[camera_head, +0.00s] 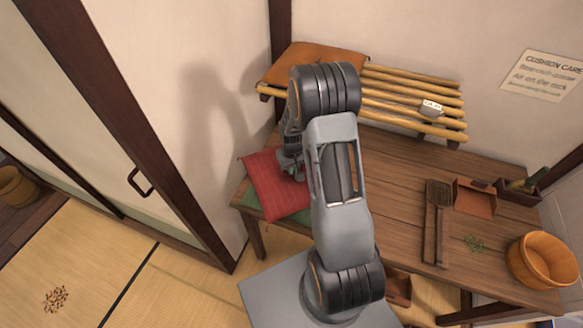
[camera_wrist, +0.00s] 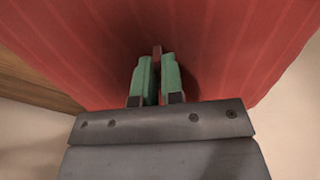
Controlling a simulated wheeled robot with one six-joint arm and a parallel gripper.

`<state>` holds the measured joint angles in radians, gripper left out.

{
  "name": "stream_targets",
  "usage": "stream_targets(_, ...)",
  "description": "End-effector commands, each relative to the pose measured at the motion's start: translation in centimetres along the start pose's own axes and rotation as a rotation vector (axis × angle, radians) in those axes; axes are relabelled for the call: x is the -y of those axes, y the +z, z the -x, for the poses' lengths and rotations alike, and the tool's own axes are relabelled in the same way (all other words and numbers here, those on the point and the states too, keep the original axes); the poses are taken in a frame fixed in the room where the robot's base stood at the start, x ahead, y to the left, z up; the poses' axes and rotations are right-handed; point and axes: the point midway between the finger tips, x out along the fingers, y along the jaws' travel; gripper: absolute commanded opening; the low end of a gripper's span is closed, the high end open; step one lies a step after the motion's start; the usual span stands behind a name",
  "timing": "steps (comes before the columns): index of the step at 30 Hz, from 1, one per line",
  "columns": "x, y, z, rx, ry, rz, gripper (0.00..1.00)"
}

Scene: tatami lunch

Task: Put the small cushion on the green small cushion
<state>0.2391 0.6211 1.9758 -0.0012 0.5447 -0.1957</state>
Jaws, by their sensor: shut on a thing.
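A red striped small cushion (camera_head: 270,184) is at the left end of the wooden table. My gripper (camera_head: 297,173) is shut on it; in the wrist view the green fingertips (camera_wrist: 156,75) pinch a small fold or tab of the red cushion (camera_wrist: 225,40), which fills most of the picture. A green small cushion (camera_head: 298,216) shows only as edges from under the red one, at the table's left front corner. The red cushion is over the green one; I cannot tell whether they touch. My arm hides part of the red cushion's right side.
An orange-brown cushion (camera_head: 314,60) lies on the left of a slatted bamboo rack (camera_head: 412,97) behind. On the wooden table (camera_head: 397,190) are a brush (camera_head: 437,215), a dustpan (camera_head: 475,196) and a wooden tub (camera_head: 545,260) at the right. A cushion care notice (camera_head: 543,75) is on the wall.

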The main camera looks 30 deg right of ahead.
Motion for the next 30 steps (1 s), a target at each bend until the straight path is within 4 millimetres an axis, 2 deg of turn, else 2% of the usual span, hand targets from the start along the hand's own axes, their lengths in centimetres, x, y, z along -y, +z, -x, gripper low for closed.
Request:
stream_targets(6, 0.0, 0.0, -0.3, -0.001, 0.000, -0.001, 0.00)
stream_targets(7, 0.0, 0.0, -0.2, 0.000, 0.000, -0.001, 0.10)
stream_targets(15, 0.0, 0.0, -0.2, 0.000, 0.000, 0.000, 0.34)
stream_targets(24, 0.0, 0.0, 0.3, -0.002, 0.000, 0.000, 0.34)
stream_targets(26, 0.0, -0.1, 0.9, -0.005, 0.001, 0.000, 0.34)
stream_targets(30, 0.0, -0.1, 3.3, -0.007, 0.001, 0.000, 0.34)
